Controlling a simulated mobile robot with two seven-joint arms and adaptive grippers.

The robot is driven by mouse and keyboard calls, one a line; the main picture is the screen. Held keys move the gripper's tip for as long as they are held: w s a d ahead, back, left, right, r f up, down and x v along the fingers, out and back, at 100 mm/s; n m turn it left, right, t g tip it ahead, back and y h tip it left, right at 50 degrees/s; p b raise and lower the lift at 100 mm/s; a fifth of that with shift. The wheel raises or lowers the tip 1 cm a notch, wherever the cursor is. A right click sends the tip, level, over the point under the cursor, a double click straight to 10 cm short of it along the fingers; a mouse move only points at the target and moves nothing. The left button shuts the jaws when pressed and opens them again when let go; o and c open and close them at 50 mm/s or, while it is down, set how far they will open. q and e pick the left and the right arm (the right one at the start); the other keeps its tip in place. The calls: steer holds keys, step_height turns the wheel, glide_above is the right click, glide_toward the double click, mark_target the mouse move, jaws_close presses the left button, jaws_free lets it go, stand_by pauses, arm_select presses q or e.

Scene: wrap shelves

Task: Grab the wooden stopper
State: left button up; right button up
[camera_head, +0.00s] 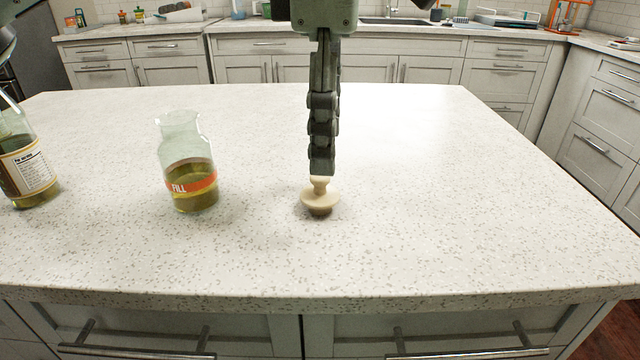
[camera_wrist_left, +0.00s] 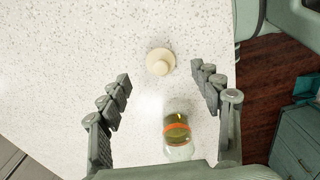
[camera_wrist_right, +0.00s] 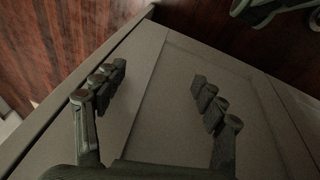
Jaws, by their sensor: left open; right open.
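The wooden stopper (camera_head: 320,201) is pale, with a wide round base and a narrower knob, and stands on the island counter (camera_head: 420,210). My left gripper (camera_head: 321,172) points down right at the stopper's knob and hides part of its top in the head view. In the left wrist view the stopper (camera_wrist_left: 160,62) lies ahead of the open fingers (camera_wrist_left: 162,84), in the space between their lines, with nothing gripped. My right gripper (camera_wrist_right: 161,80) is open and empty, facing a cabinet front and wooden floor; it does not show clearly in the head view.
A glass jar (camera_head: 188,170) with yellow-green liquid and an orange band stands left of the stopper. A labelled bottle (camera_head: 25,165) stands at the far left. The counter right of the stopper is clear. Its front edge (camera_head: 320,298) runs above drawers.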

mark_target(320, 177)
arm_select(q)
steer(key=f, duration=0.5)
steer(key=shift+a+f+p, duration=0.3)
steer(key=shift+a+f, duration=0.05)
steer(key=c, duration=0.9)
